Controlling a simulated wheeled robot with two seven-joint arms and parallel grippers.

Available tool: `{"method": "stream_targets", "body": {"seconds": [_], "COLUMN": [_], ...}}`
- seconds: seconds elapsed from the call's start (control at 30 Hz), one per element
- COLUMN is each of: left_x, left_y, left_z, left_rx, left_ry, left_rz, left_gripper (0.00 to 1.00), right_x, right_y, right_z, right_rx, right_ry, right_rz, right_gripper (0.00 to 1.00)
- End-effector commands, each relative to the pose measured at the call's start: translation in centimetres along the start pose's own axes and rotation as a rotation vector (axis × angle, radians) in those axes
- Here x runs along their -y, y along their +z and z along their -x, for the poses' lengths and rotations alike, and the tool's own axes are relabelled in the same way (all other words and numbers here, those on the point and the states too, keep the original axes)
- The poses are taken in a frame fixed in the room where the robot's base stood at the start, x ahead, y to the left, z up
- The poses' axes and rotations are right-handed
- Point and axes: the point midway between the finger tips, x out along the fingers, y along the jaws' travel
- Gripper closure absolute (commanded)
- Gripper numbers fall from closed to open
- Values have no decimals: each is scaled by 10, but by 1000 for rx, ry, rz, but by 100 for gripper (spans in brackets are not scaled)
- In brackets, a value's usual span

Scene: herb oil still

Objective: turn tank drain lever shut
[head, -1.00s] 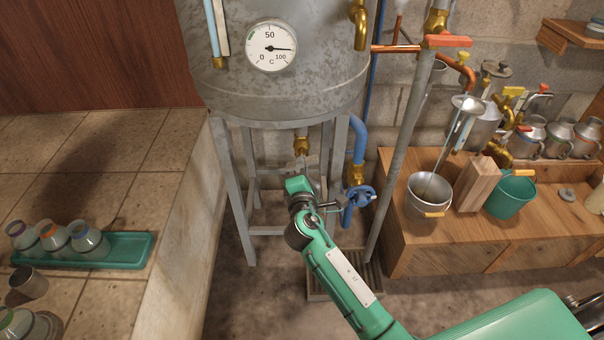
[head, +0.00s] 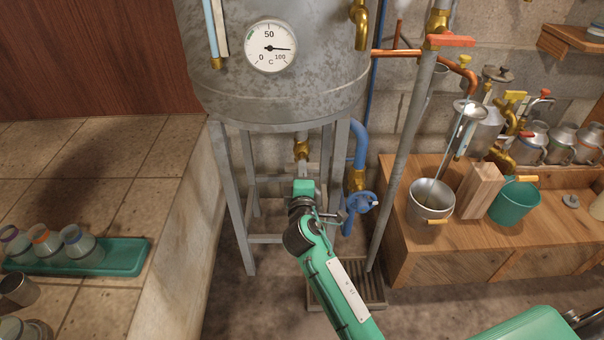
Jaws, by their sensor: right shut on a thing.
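The grey metal tank (head: 285,85) stands on legs, with a round dial on its front. Under its middle hangs the brass drain valve (head: 302,150), with a short grey pipe below. My right gripper (head: 303,181) is below this valve, at the end of a green arm reaching up from the bottom. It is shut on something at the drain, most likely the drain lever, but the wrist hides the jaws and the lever. My left gripper is out of view.
A blue handwheel (head: 362,200) on a blue pipe is close right of my wrist. Tank legs (head: 233,200) flank the drain. A slatted floor grate (head: 372,290) lies below. A wooden bench (head: 470,240) with a metal pot (head: 428,200) and green bucket (head: 515,203) is right.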

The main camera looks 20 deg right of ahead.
Motion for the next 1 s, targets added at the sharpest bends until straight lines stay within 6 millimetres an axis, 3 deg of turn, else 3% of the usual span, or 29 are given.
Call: {"method": "stream_targets", "body": {"seconds": [0.17, 0.2, 0.3, 0.67, 0.87, 1.0], "left_x": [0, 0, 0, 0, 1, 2], "left_y": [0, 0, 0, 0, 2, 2], "left_z": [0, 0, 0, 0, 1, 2], "left_rx": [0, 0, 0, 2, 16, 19], "left_ry": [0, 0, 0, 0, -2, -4], "left_rz": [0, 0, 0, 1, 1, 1], "left_gripper": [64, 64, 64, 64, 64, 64], "right_x": [1, 1, 1, 1, 1, 2], "right_y": [0, 0, 0, 0, 0, 0], "right_z": [0, 0, 0, 3, 28, 56], "right_rx": [1, 1, 1, 0, 0, 1], "right_ry": [-3, -3, -3, -2, -4, -4], "right_rz": [-2, -2, -1, 0, -1, -1], "right_gripper": [100, 85, 66, 66, 66, 66]}}
